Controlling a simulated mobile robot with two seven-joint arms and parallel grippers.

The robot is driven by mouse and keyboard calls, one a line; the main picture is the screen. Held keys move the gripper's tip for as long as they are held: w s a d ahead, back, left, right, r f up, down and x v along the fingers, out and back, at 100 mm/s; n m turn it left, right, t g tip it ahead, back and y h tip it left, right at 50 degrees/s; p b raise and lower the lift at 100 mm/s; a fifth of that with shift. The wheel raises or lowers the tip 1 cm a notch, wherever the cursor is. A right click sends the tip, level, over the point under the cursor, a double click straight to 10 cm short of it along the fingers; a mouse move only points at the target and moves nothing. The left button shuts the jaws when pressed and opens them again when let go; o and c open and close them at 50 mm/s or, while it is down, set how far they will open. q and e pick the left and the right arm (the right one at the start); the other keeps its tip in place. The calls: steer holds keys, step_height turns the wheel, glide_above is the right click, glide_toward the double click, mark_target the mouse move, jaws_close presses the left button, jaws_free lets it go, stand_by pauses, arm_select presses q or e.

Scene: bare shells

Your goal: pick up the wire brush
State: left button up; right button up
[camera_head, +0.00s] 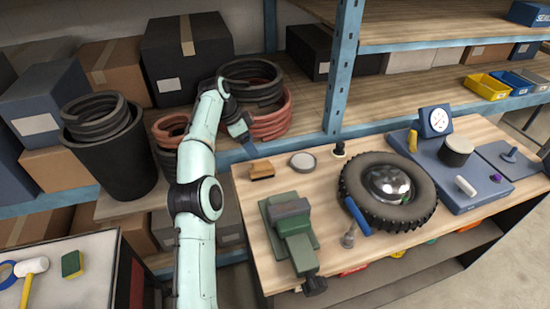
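A small tan block with a darker underside (262,170), which looks like the wire brush, lies at the left back of the wooden workbench (335,265). Its bristles are too small to make out. My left gripper (250,150) points down just above and to the left of the brush, apparently apart from it. The fingers are too small and edge-on to tell whether they are open or shut. My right gripper is not in view.
A green vise (292,232), a round grey tin (302,162) and a tyre (385,195) with a blue-handled tool (357,216) stand on the bench. A blue shelf post (342,70) rises behind. Coiled hoses (265,110) sit on the shelf near my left arm.

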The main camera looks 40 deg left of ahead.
mark_target(261, 163)
arm_select(q)
steer(key=x, duration=0.6)
steer(key=shift+s+d+f, duration=0.1)
steer(key=shift+s+f, duration=0.15)
steer(key=shift+f, duration=0.1)
steer(key=shift+x, duration=3.05)
steer(key=shift+w, duration=0.1)
steer(key=c, duration=1.2)
